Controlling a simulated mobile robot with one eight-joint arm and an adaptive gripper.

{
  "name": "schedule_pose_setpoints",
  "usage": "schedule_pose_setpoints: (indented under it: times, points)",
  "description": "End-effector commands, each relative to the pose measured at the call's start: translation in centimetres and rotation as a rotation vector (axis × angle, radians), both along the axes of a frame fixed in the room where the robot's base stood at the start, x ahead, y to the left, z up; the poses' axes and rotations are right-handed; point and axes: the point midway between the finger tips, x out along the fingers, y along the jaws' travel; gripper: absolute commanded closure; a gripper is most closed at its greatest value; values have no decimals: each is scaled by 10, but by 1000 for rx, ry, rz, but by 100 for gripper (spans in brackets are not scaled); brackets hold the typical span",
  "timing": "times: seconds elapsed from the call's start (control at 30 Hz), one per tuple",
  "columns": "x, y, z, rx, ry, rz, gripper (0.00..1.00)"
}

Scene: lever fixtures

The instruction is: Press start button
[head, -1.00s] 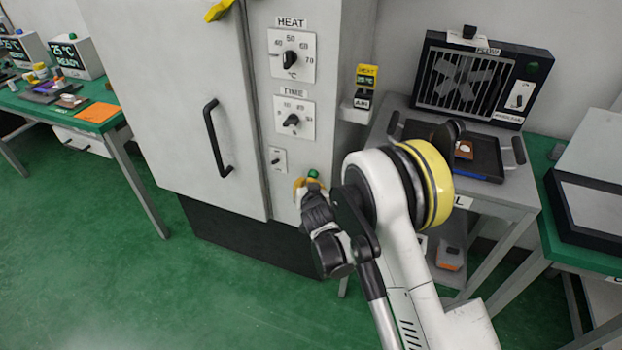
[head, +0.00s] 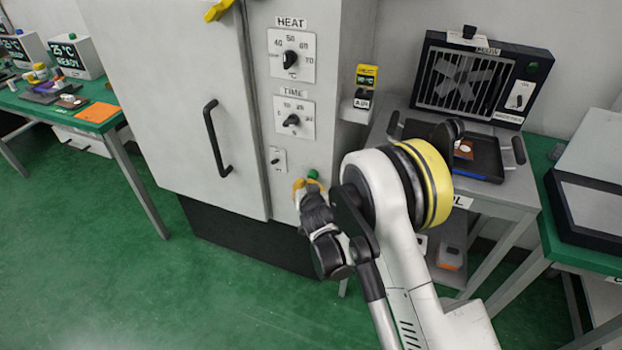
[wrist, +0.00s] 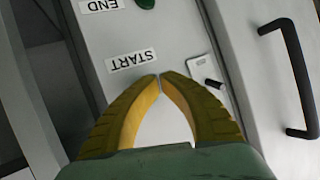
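A green button (wrist: 146,4) is cut by the top edge of the wrist view. Beside it are a START label (wrist: 131,61) and an END label (wrist: 98,5), both upside down; I cannot tell which label belongs to the button. A green button (head: 313,174) also shows in the head view, just above my gripper. My gripper (wrist: 160,75) has its yellow fingertips together, with nothing seen between them. They lie over the panel at the lower edge of the START label. Contact with the panel cannot be told. The arm hides part of the panel in the head view.
The white cabinet has a black handle (head: 216,138), a HEAT dial (head: 290,60), a TIME dial (head: 292,120) and a small switch (head: 277,160). A grey cart with a black tray (head: 470,155) stands to the right. The green floor (head: 120,270) is open at left.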

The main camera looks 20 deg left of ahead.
Motion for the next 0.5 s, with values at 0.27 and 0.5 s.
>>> schedule_pose_setpoints:
  times: [0.27, 0.5]
  points:
    - [-9, 0, 0, 0, 0, 0, 100]
    - [-11, 1, 0, 0, 0, 0, 100]
